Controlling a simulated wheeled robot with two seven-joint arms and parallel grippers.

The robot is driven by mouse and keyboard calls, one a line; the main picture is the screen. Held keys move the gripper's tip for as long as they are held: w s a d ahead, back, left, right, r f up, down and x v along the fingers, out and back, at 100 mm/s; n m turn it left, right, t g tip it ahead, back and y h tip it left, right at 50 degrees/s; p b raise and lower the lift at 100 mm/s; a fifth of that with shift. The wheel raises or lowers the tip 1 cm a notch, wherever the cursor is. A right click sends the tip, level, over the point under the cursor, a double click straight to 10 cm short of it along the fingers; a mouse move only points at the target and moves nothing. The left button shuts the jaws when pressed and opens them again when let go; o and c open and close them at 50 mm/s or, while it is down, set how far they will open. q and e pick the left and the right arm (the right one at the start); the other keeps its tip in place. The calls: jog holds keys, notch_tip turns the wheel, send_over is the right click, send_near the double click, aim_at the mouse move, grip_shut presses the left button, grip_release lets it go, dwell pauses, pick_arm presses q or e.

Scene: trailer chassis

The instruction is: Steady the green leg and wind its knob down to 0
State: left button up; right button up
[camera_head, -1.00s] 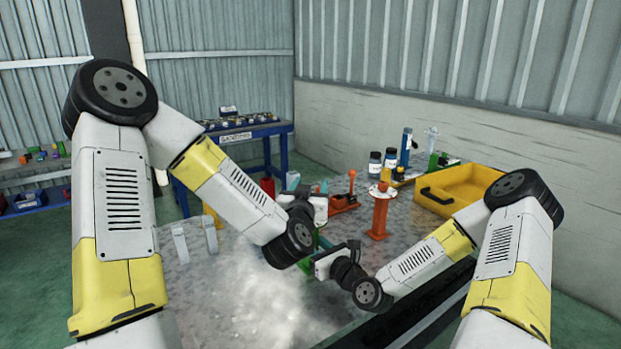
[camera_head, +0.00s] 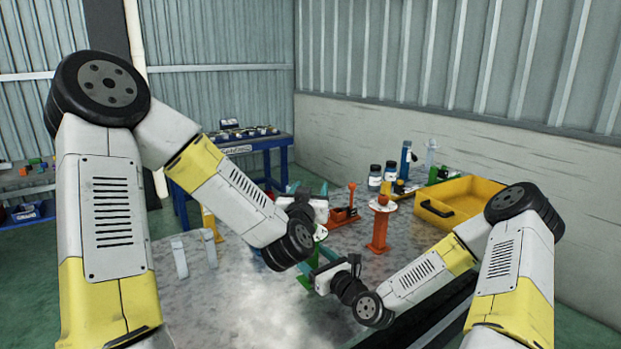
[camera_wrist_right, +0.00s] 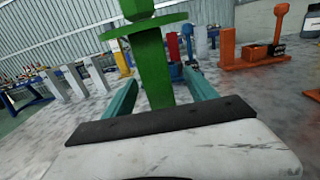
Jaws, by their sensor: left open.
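The green leg (camera_head: 313,258) stands upright on the metal deck, partly hidden behind my grippers in the head view. Its post (camera_wrist_right: 150,65) with a wide round flange fills the middle of the right wrist view; the knob (camera_wrist_right: 137,8) above is cut off by the top edge. My right gripper (camera_wrist_right: 160,88) is open, with its teal fingers on either side of the post and a gap at least on the right. My left gripper (camera_head: 310,187) is open, above and just behind the leg's top in the head view, and seems empty. The scale reading cannot be made out.
An orange leg (camera_head: 380,230) stands to the right, with a red-orange lever device (camera_head: 343,214) behind it. A yellow tray (camera_head: 462,205) and several bottles (camera_head: 375,177) are at the back right. Grey upright brackets (camera_head: 180,258) stand at left. The front deck is clear.

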jog(key=shift+v, duration=4)
jog(key=shift+a, duration=0.1)
jog(key=o, duration=0.6)
jog(key=shift+c, duration=0.2)
